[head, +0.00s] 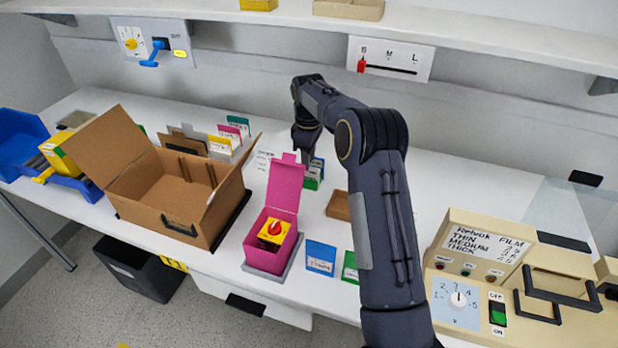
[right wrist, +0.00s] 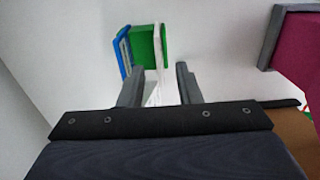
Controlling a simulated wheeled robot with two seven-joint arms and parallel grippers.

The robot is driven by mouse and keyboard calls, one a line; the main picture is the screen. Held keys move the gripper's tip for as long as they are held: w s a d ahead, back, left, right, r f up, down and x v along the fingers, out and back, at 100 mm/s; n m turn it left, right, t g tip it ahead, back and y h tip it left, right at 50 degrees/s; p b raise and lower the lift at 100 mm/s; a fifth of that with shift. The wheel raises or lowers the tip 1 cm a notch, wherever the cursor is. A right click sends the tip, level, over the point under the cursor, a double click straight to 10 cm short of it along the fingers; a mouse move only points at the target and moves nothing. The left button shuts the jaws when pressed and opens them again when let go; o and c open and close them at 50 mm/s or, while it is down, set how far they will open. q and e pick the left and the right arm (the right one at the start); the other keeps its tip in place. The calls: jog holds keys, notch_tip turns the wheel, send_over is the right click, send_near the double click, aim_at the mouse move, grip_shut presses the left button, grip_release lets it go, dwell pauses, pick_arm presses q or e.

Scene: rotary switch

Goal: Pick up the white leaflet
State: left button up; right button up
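A thin white leaflet (right wrist: 161,62) shows edge-on in the right wrist view, beside the green part of a small green and blue holder (right wrist: 148,45). In the head view the holder (head: 312,180) stands on the table behind the pink box, partly hidden by my right arm. My right gripper (head: 308,152) points down at it. In the right wrist view my right gripper's fingers (right wrist: 158,84) are apart, with the leaflet's near end between them and a gap on either side. My left gripper is not in view.
An open pink box (head: 287,190) with a yellow and red switch (head: 273,231) stands in front of the holder. A large open carton (head: 160,205) is to the left. A beige machine (head: 470,245) is at the right. A shelf (head: 480,38) overhangs the back.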

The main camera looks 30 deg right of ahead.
aim_at(309, 177)
notch_tip(309, 177, down, 4)
jog(key=shift+f, duration=0.1)
grip_shut()
dwell(0.4)
